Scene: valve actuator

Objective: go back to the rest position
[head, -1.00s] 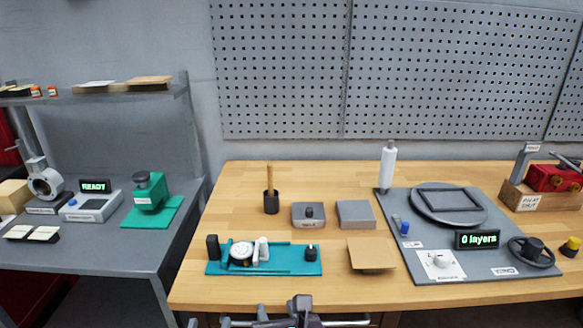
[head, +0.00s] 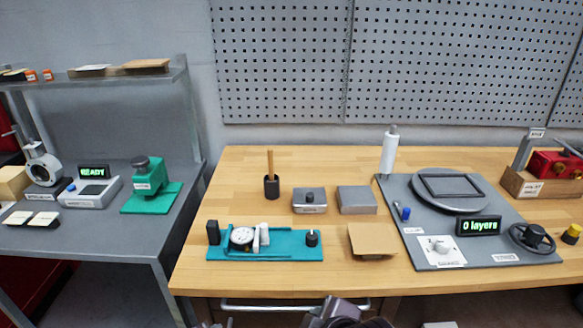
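Dark parts of my own arms (head: 335,314) show at the bottom edge of the head view, below the front edge of the wooden bench (head: 240,281). No fingertips can be made out, so the state of either gripper cannot be read. On the bench, the teal fixture (head: 285,242) carries a round dial gauge (head: 242,237) and a black knob. A grey block with a knob (head: 309,201), a plain grey block (head: 357,200) and a tan square plate (head: 371,239) lie to its right. Nothing of mine touches them.
A grey mat (head: 480,258) at right holds a turntable (head: 450,190), a "0 layers" display (head: 478,226) and a handwheel (head: 532,237). A white roll (head: 389,155) stands behind. The grey side table (head: 110,235) is at left. The bench's front strip is clear.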

